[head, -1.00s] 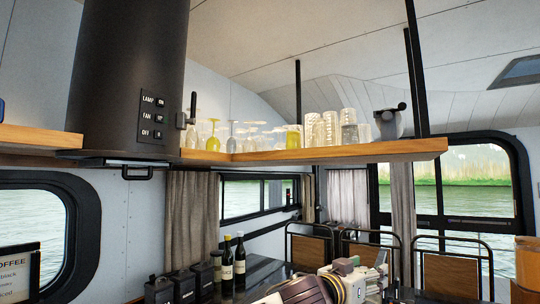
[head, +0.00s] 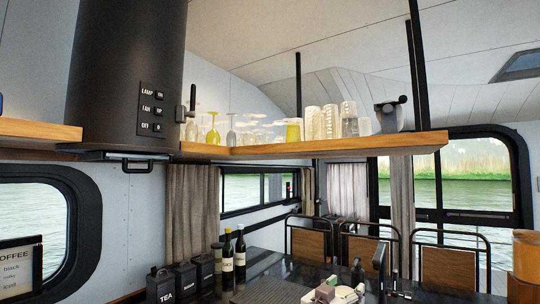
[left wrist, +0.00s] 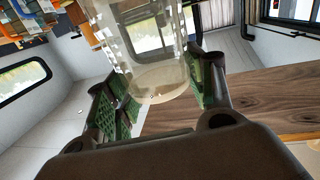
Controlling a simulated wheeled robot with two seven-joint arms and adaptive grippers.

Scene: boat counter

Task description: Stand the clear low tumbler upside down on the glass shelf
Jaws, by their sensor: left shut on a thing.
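The clear low tumbler (left wrist: 150,50) is between the green-padded fingers of my left gripper (left wrist: 162,95) in the left wrist view, and the gripper is shut on it. I cannot tell which end of the tumbler is its rim. The glass shelf (head: 330,149) is a wood-edged overhead shelf carrying several glasses. My right gripper is not in view.
Stemmed glasses (head: 213,132), stacked tumblers (head: 331,121) and a grey object (head: 388,117) stand on the shelf. A dark post (head: 416,70) rises at its right end. Bottles (head: 240,254) and black canisters (head: 160,283) stand below. A brown wooden surface (left wrist: 250,95) shows in the left wrist view.

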